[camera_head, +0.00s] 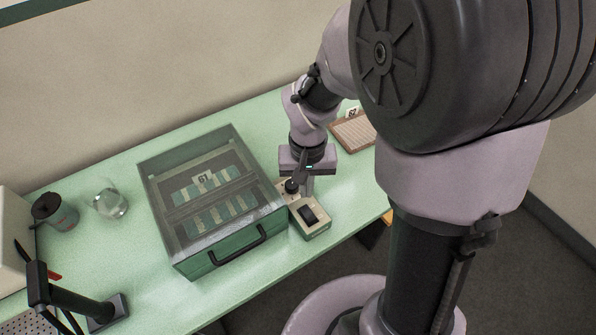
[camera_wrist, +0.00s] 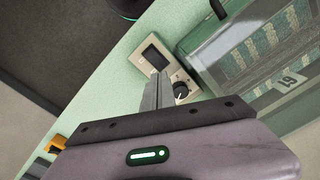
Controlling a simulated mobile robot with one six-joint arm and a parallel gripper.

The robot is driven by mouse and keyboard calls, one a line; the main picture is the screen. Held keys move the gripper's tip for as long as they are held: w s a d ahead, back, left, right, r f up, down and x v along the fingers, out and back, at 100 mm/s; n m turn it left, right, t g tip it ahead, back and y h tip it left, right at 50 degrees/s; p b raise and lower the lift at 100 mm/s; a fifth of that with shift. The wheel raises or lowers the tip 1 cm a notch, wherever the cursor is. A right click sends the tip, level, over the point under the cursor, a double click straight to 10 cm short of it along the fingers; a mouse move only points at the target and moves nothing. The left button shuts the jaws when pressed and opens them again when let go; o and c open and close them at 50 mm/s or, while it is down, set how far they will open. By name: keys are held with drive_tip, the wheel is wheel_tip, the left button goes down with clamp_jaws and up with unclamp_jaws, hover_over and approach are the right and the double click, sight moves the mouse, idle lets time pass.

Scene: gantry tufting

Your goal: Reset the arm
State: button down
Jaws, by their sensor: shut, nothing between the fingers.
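My gripper (camera_head: 304,180) is shut and empty, pointing down just above the small beige control box (camera_head: 314,228) on the green table. In the wrist view my closed fingers (camera_wrist: 158,92) reach toward the box (camera_wrist: 143,62), beside its round black knob (camera_wrist: 181,91). The knob (camera_head: 291,186) also shows in the head view, close to the fingertips. Whether the fingers touch the knob or the box, I cannot tell. The box's dark screen (camera_wrist: 154,57) is in clear view.
A brown tray (camera_head: 355,135) is behind my arm. A glass (camera_head: 108,203), dark-lidded cup (camera_head: 57,213) and black lamp (camera_head: 75,303) are at left.

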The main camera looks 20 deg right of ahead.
drive_tip(key=s+a+r+t+y+b, duration=0.1)
drive_tip(key=s+a+r+t+b, duration=0.1)
drive_tip(key=s+r, duration=0.3)
drive_tip(key=s+a+r+m+t+y+b, duration=0.1)
drive_tip(key=s+a+r+t+b, duration=0.1)
drive_tip(key=s+r, duration=0.4)
drive_tip(key=shift+s+t+b, duration=0.35)
drive_tip(key=shift+t+b, duration=0.55)
drive_tip(key=shift+b, duration=0.35)
